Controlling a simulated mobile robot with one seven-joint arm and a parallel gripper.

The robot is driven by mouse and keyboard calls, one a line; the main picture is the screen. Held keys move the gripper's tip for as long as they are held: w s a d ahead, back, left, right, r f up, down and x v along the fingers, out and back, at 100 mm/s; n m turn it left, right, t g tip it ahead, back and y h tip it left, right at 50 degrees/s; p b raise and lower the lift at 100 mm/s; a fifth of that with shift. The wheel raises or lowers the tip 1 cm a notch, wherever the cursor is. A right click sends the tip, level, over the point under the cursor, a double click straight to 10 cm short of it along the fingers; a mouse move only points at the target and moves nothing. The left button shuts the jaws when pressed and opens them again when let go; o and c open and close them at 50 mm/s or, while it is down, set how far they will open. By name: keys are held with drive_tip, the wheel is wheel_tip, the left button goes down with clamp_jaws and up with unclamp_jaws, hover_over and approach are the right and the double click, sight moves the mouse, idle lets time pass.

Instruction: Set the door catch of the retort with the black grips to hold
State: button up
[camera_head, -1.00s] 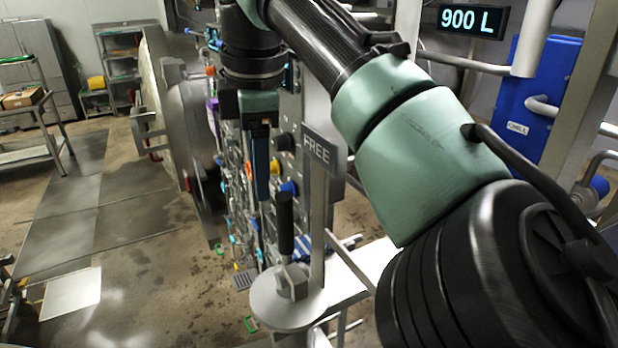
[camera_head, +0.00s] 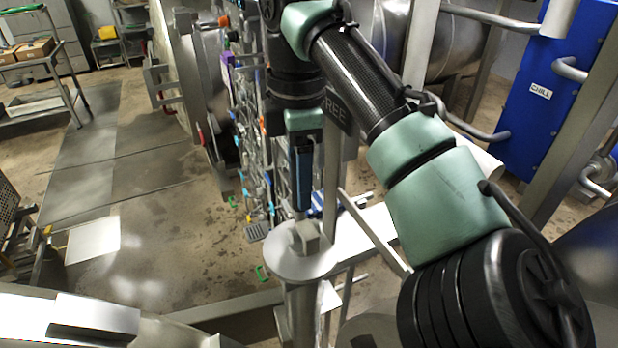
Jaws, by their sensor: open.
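A round grey pedestal top (camera_head: 283,264) stands at the lower middle with a small metal block (camera_head: 306,237) on it. A dark sign (camera_head: 341,110) on a post behind it reads "REE", its first letter covered by my arm. My gripper (camera_head: 303,185) points down just above the block. Only one dark blue side of it shows clearly, and it is open. The black-gripped lever on the block is not visible now; my gripper covers that place. I cannot tell whether the fingers are around it or touching it. A grey round door (camera_head: 211,85) stands at the upper left.
A blue cabinet labelled CHILL (camera_head: 540,90) and pipework are at the right. A metal cart (camera_head: 70,90) is at the far left. The floor at left centre is clear.

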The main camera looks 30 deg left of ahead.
drive_tip(key=shift+f, duration=0.9)
clamp_jaws()
idle(0.9)
